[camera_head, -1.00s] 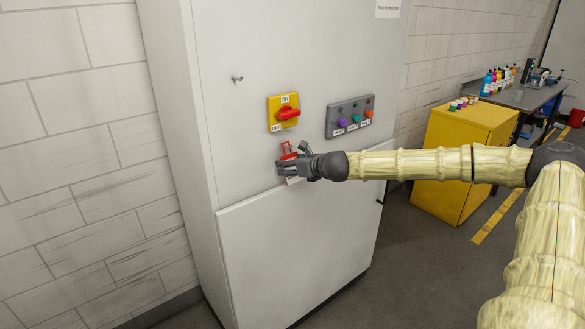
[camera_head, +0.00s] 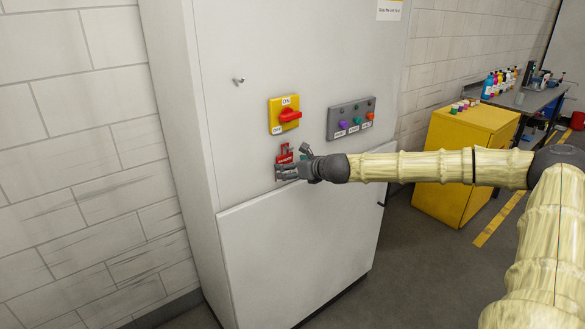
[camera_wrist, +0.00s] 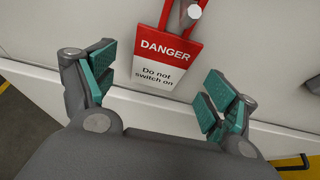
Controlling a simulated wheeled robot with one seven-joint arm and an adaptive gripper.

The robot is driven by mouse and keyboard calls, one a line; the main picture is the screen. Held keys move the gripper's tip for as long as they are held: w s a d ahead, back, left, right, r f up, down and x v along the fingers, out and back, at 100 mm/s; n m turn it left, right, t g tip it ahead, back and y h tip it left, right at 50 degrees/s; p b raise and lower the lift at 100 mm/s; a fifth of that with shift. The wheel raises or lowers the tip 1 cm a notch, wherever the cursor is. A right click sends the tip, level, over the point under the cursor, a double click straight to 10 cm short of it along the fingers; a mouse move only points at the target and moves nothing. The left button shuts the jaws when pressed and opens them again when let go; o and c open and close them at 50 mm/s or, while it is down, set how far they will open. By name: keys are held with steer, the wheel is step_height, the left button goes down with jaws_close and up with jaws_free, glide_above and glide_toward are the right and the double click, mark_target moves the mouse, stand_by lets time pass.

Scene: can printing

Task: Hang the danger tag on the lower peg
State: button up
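The danger tag (camera_wrist: 166,47) is red and white and reads "DANGER Do not switch on". In the wrist view its red loop surrounds a grey peg (camera_wrist: 190,14), and the tag lies close to the cabinet front, slightly tilted. In the head view the tag (camera_head: 284,152) shows red below the yellow switch plate, partly hidden by my gripper (camera_head: 289,165). In the wrist view my gripper (camera_wrist: 158,70) is open, its teal-padded fingers wide apart on either side of the tag, with no visible contact.
The grey cabinet (camera_head: 290,250) carries an upper peg (camera_head: 238,81), a red switch (camera_head: 289,115) on a yellow plate, and a button panel (camera_head: 352,118). A yellow cabinet (camera_head: 465,150) stands to the right. A brick wall (camera_head: 80,150) is at the left.

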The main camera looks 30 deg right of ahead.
steer(key=shift+s, duration=0.15)
steer(key=v, duration=1.1)
steer(key=shift+s+r, duration=0.2)
steer(key=shift+s, duration=0.1)
stand_by(0.4)
